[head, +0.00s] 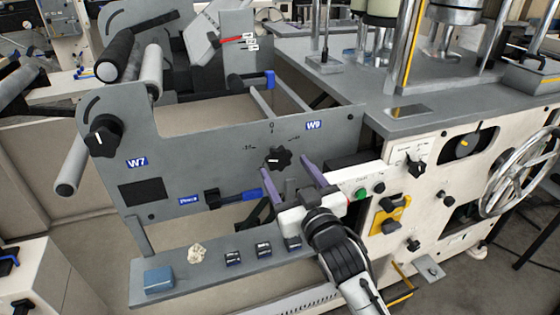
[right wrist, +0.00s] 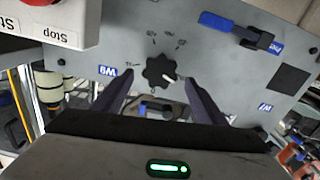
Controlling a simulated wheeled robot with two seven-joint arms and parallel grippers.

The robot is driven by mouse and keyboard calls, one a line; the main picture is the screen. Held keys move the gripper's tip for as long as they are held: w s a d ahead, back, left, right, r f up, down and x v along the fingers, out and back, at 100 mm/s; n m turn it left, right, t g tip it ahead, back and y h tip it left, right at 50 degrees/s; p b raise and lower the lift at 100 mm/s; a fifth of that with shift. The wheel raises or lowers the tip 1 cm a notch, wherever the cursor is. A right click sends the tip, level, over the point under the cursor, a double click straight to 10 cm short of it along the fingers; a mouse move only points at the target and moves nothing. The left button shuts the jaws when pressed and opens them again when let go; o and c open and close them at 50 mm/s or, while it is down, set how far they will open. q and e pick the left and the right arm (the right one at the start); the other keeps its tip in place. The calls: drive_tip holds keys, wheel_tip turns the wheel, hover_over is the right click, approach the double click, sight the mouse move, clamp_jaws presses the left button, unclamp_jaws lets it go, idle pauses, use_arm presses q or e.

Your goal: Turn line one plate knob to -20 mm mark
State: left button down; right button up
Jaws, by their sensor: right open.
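The black lobed knob (head: 278,158) sits on the grey side plate below the W9 label, with scale marks around it. Its light pointer lies on its left side in the head view. In the right wrist view, which is turned nearly upside down, the knob (right wrist: 157,70) shows its pointer at the right. A scale label (head: 249,147) stands left of the knob, too small to read surely. My right gripper (head: 286,168) is open, fingers toward the plate. In the wrist view its fingertips (right wrist: 157,80) flank the knob with gaps; contact is not visible. My left gripper is out of view.
Another black knob (head: 103,135) is near the W7 label at left. A blue-handled lever (head: 236,197) lies left of my gripper. A green button (head: 362,194) and yellow-backed switch (head: 388,215) are on the right panel. A shelf (head: 205,270) with small items is below.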

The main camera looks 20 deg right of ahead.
sight(280, 161)
drive_tip(key=w, duration=0.5)
drive_tip(key=shift+a, duration=0.1)
drive_tip(key=c, duration=1)
